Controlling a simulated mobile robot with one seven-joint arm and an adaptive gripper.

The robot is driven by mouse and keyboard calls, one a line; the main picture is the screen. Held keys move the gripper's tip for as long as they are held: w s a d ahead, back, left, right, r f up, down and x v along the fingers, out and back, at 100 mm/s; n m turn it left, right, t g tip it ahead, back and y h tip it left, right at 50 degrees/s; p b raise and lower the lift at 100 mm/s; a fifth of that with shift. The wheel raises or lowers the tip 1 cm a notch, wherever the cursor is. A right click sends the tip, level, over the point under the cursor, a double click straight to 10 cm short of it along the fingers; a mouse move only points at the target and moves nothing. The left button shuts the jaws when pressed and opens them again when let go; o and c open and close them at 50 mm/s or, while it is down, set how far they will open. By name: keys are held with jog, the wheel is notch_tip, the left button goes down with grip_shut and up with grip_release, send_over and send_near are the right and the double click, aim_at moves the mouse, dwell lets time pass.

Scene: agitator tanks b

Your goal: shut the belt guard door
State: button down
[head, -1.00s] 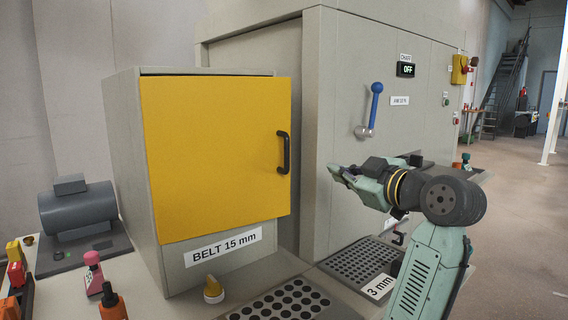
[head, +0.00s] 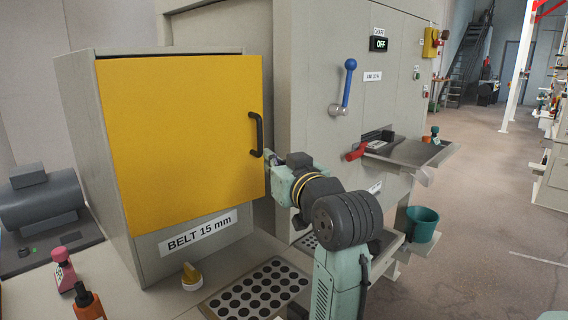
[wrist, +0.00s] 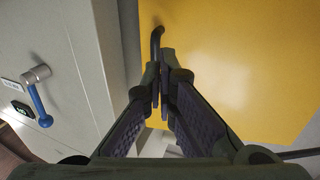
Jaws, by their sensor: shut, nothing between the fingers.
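The yellow belt guard door (head: 180,130) fronts a grey box marked "BELT 15 mm". It looks slightly ajar, its right edge standing out past the box's top corner. Its black bar handle (head: 257,135) is upright near the right edge. My gripper (head: 268,160) is at the door's right edge, by the handle's lower end. In the wrist view the closed fingertips (wrist: 163,82) lie just below the visible handle (wrist: 155,42), in front of the yellow door (wrist: 230,60). They hold nothing. I cannot tell whether they touch the handle or door.
A grey cabinet (head: 325,70) with a blue lever (head: 348,82) stands right of the box. A tray shelf (head: 412,150) juts out beyond it. A teal bucket (head: 422,222) stands at the right.

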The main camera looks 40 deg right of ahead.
aim_at(258, 149)
jog(key=p+x, duration=0.1)
jog(key=x, duration=0.4)
jog(key=shift+w+d, duration=0.15)
jog(key=shift+w, duration=0.2)
jog(key=shift+w, duration=0.1)
